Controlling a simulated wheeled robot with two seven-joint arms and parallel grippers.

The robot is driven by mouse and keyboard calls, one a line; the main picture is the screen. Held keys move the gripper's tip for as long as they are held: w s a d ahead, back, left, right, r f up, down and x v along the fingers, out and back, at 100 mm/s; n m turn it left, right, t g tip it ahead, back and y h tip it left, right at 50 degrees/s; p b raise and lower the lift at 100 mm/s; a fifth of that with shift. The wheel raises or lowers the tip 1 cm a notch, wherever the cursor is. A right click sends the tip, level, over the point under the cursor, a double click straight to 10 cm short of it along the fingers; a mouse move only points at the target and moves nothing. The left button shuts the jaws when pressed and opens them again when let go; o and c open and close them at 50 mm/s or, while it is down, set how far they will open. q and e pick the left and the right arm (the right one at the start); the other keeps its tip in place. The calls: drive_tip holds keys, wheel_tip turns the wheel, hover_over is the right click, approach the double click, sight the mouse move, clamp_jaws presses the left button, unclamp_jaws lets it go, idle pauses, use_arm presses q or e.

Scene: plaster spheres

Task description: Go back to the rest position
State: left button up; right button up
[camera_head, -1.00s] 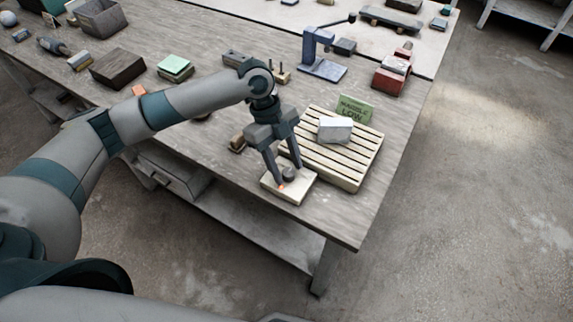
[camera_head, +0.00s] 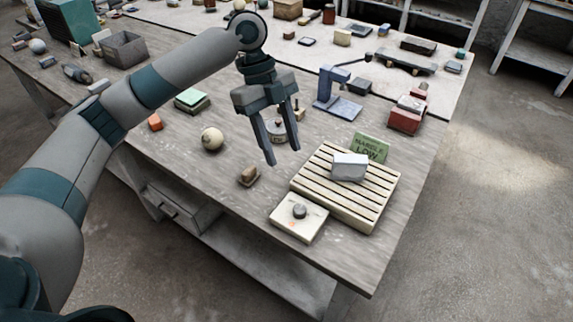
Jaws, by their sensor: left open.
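My left gripper (camera_head: 283,152) is open and empty, pointing down in the air above the wooden workbench (camera_head: 235,232). It hangs to the upper left of a slatted wooden board (camera_head: 340,207) bearing a pale grey-white block (camera_head: 349,167). In front of the board is a small cream box (camera_head: 290,224) with a dark round knob (camera_head: 299,211) and a small orange mark. A cream plaster sphere (camera_head: 212,138) sits on the bench left of the gripper. My right gripper is not in view.
A green sign (camera_head: 370,148) stands behind the slatted board. A blue stand (camera_head: 335,98) and a red device (camera_head: 407,114) are farther back. Open floor lies at right.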

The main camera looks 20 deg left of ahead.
use_arm(q)
drive_tip(key=shift+v, duration=0.75)
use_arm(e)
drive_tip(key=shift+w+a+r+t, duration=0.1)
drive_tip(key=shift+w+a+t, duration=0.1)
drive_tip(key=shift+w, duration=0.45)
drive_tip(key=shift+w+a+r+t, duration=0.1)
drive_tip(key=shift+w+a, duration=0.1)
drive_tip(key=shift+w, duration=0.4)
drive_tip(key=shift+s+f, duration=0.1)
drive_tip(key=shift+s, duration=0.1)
